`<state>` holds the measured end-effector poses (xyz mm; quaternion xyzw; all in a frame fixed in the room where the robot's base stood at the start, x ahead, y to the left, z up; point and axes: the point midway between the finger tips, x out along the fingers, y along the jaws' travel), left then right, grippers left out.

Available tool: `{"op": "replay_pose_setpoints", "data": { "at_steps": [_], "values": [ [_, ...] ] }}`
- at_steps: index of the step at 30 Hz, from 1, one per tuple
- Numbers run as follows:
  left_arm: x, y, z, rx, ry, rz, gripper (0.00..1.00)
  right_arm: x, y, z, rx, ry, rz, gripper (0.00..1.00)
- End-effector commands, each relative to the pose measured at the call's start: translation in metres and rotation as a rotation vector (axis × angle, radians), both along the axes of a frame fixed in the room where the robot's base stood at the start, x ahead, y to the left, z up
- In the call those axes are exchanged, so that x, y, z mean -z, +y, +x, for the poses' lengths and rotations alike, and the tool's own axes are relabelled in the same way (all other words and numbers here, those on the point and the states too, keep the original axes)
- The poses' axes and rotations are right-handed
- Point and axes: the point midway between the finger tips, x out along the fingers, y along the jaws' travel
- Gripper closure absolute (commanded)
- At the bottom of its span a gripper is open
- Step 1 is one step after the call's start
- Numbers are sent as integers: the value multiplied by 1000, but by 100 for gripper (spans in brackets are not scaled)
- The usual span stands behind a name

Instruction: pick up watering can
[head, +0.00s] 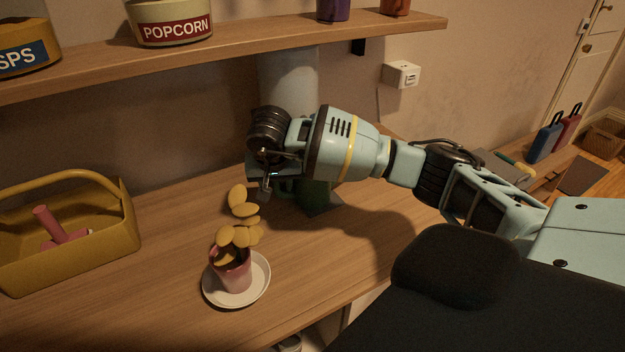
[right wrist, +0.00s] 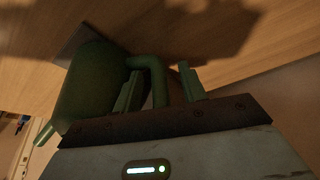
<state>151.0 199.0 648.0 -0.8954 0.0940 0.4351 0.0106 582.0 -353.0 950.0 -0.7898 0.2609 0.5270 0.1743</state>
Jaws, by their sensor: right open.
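The green watering can (head: 318,194) stands on the wooden desk, mostly hidden behind my right arm in the head view. In the right wrist view its dark green body (right wrist: 92,88) is at the left, and its curved handle (right wrist: 157,75) reaches toward the fingers. My right gripper (head: 268,185) is at the can, and its two fingers are apart in the wrist view (right wrist: 160,85). The handle shows between them, and the fingers are not closed on it. Contact cannot be told. My left gripper is not in view.
A potted plant (head: 233,272) on a white saucer (head: 258,287) stands in front of the can. A yellow basket (head: 125,235) with pink-handled tools is at left. A wall shelf (head: 230,45) overhangs the desk. Bare desk (head: 165,285) lies between basket and plant.

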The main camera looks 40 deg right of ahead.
Motion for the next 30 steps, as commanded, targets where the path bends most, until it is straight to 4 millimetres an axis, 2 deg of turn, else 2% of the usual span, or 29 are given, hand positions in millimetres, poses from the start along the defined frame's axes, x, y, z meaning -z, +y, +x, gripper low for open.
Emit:
{"op": "replay_pose_setpoints", "data": {
  "at_steps": [2,12,24,30],
  "values": [
    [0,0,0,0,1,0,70,0,0,0,0,0,0,58],
    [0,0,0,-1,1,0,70,-1,0,0,0,0,0,100],
    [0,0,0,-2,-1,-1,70,-2,0,0,0,-1,0,100],
    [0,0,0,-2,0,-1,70,-12,0,1,1,-2,0,100]
  ]
}}
